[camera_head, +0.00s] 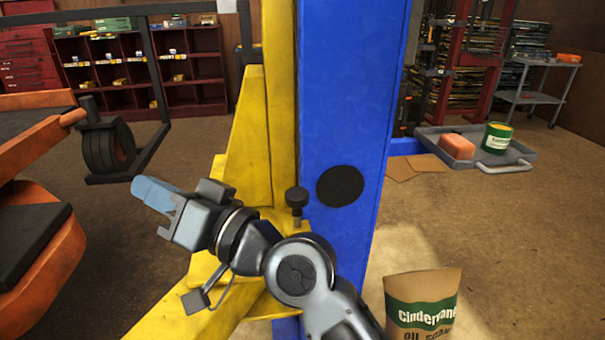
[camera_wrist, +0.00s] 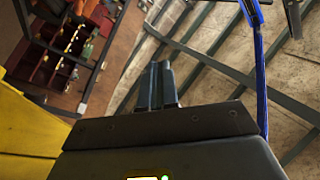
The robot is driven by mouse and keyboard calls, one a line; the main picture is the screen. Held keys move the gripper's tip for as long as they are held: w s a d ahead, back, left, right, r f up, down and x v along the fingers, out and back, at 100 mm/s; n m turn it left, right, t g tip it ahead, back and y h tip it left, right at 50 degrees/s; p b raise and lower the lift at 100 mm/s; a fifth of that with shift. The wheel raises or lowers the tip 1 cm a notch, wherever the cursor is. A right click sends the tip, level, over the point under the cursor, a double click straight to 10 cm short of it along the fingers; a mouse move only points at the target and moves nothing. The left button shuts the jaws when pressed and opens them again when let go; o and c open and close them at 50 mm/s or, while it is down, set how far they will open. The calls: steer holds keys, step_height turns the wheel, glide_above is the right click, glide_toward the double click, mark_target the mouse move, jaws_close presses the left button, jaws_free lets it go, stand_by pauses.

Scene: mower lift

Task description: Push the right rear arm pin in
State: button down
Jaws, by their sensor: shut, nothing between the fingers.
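A black-knobbed pin (camera_head: 297,200) stands upright on the yellow lift arm (camera_head: 200,305), close against the blue lift post (camera_head: 340,80). A metal shank shows below its knob, so it looks raised. I cannot tell from the picture alone whether this is the right rear arm pin. My gripper (camera_head: 145,188) is shut and empty, left of the pin and clear of it, pointing left away from it. In the wrist view the two fingers (camera_wrist: 160,85) are together with nothing between them. The pin is not seen in the wrist view.
An orange mower (camera_head: 50,225) with a black wheel stands at the left. A yellow upright (camera_head: 280,100) rises beside the post; its yellow metal (camera_wrist: 30,120) seems to fill the wrist view's left edge. A paper sack (camera_head: 420,305) stands front right. A grey tray (camera_head: 475,150) lies behind.

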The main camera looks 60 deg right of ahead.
steer(key=w+d+r+n+g+y, duration=0.1)
steer(key=w+r+n+g+y, duration=0.1)
steer(key=r+n+y, duration=0.3)
steer(key=w+d+r+n+g+y, duration=0.1)
steer(key=w+d+r+n+y, duration=0.2)
steer(key=r, duration=0.5)
steer(key=n+g+h, duration=0.6)
steer(key=g+h, duration=0.2)
steer(key=g, duration=0.7)
glide_above(296, 192)
steer(key=s+d, duration=0.3)
step_height(296, 192, down, 4)
steer(key=shift+s+a+r, duration=0.1)
steer(key=shift+a+r, duration=0.05)
steer(key=x, duration=0.8)
steer(key=b+x, duration=0.1)
steer(key=x, duration=0.3)
steer(key=shift+f, duration=1.05)
